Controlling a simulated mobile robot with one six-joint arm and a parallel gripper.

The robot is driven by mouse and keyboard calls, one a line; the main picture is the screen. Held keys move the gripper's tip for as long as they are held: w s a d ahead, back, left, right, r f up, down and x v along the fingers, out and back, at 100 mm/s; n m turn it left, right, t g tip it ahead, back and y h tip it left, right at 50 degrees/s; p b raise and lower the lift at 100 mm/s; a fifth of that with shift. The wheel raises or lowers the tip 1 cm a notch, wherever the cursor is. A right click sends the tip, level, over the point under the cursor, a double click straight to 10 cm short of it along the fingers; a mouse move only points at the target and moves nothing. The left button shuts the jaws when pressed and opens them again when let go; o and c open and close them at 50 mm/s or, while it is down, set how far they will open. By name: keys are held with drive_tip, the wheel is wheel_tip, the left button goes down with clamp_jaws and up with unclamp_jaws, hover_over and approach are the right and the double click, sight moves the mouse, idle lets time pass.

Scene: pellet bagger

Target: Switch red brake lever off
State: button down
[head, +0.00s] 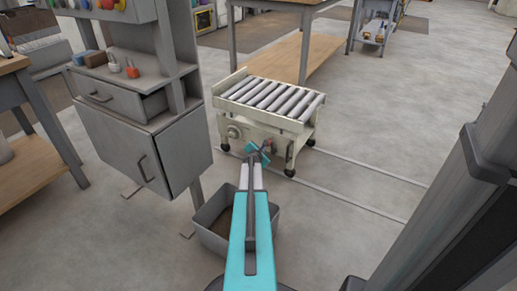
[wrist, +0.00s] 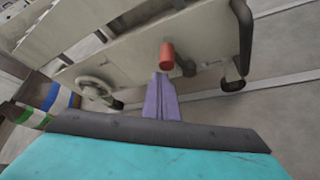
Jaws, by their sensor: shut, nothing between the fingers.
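The red brake lever (wrist: 167,57) sticks out from the side panel of a cream roller cart (wrist: 125,65) in the wrist view. My gripper (wrist: 161,77) has its purple fingers together and empty, with the tips just below the lever's rounded end. I cannot tell whether they touch it. In the head view my gripper (head: 258,152) is at the near side of the roller cart (head: 228,112), and the lever is hard to make out there.
A round handwheel (wrist: 93,88) sits left of the lever on the same panel. A grey bin (head: 205,214) stands on the floor beside my arm. A grey cabinet (head: 150,150) stands at left. Floor right of the cart is open, crossed by thin rails (head: 370,176).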

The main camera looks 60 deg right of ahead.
drive_tip(key=shift+s+r, duration=0.25)
drive_tip(key=shift+s, duration=0.75)
drive_tip(key=a, duration=0.9)
drive_tip(key=shift+a, duration=0.3)
idle(0.6)
drive_tip(key=shift+s, duration=0.1)
idle(0.4)
